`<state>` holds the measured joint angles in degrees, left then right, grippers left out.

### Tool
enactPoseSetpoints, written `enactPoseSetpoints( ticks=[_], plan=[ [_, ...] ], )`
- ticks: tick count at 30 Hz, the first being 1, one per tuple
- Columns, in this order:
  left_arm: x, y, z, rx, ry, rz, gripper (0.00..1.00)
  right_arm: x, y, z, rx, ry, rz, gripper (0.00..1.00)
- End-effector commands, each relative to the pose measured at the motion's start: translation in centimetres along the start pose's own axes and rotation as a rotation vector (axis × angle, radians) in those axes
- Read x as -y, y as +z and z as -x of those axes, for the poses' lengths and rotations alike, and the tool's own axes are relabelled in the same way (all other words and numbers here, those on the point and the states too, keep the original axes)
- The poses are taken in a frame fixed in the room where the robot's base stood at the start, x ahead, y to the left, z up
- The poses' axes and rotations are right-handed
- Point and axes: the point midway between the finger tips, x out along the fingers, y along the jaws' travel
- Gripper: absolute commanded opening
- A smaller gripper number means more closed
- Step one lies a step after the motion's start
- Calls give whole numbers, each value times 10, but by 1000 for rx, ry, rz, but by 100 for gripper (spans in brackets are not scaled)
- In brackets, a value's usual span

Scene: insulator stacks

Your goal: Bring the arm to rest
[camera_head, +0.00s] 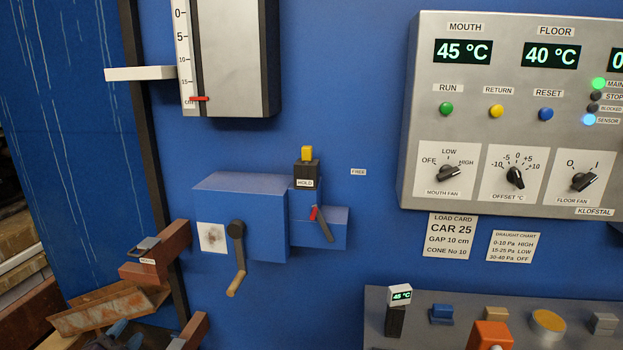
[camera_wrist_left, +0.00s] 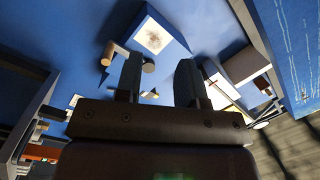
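My left gripper (camera_head: 127,330) shows only partly at the bottom left of the head view, low in front of the blue wall and beside a rusty metal channel. In the left wrist view its two dark fingers (camera_wrist_left: 159,58) stand apart with nothing between them. The blue crank box (camera_head: 240,205) with its hanging crank handle (camera_head: 237,262) is above and to the right of the gripper. In the left wrist view the box's pale square plate (camera_wrist_left: 152,36) shows beyond the fingertips, with a gap between. My right gripper is in neither view.
A rusty bracket (camera_head: 158,256) and the rusty channel (camera_head: 108,308) are close to the left gripper. A control panel (camera_head: 470,95) hangs at the upper right. A grey desk (camera_head: 420,304) with several small coloured items stands at the lower right.

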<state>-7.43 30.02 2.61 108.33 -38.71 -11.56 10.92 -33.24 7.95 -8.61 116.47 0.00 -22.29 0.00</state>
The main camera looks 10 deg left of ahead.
Motion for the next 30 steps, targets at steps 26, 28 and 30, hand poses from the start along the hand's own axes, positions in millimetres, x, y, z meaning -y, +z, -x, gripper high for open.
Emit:
enactPoseSetpoints(
  ticks=[26, 28, 30],
  plan=[
    [-227, -24, 229, 477, 410, 849, 36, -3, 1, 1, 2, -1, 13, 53],
    [-227, -24, 229, 477, 410, 849, 36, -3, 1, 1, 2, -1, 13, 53],
    [-227, -24, 229, 477, 410, 849, 36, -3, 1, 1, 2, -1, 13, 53]
  ],
)
